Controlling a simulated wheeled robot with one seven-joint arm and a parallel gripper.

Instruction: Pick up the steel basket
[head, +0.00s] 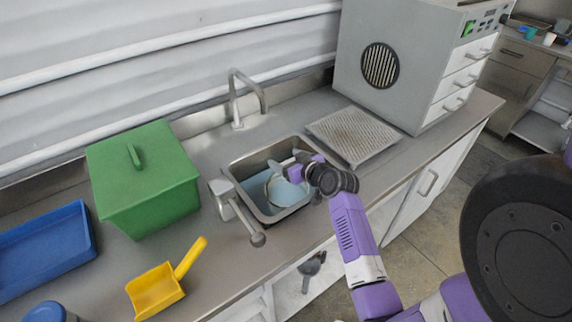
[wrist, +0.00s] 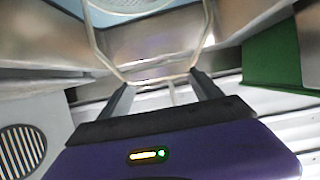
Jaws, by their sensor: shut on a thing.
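The steel basket (head: 283,191) is in the sink, in or just above pale blue liquid; I cannot tell whether it touches the bottom. My gripper (head: 289,170) is over the sink and partly hides the basket. In the wrist view, the thin wire handle (wrist: 96,45) of the basket runs down to between the two fingers of my gripper (wrist: 163,85), which are shut on it. Part of the basket's mesh (wrist: 130,6) shows at the top edge of that view.
The sink (head: 238,172) has a tall faucet (head: 236,100) behind it and a grey lever-like fitting (head: 232,205) at its left. A green lidded box (head: 145,180), yellow scoop (head: 155,291) and blue tray (head: 45,250) stand left. A perforated plate (head: 352,135) and grey cabinet (head: 405,60) stand right.

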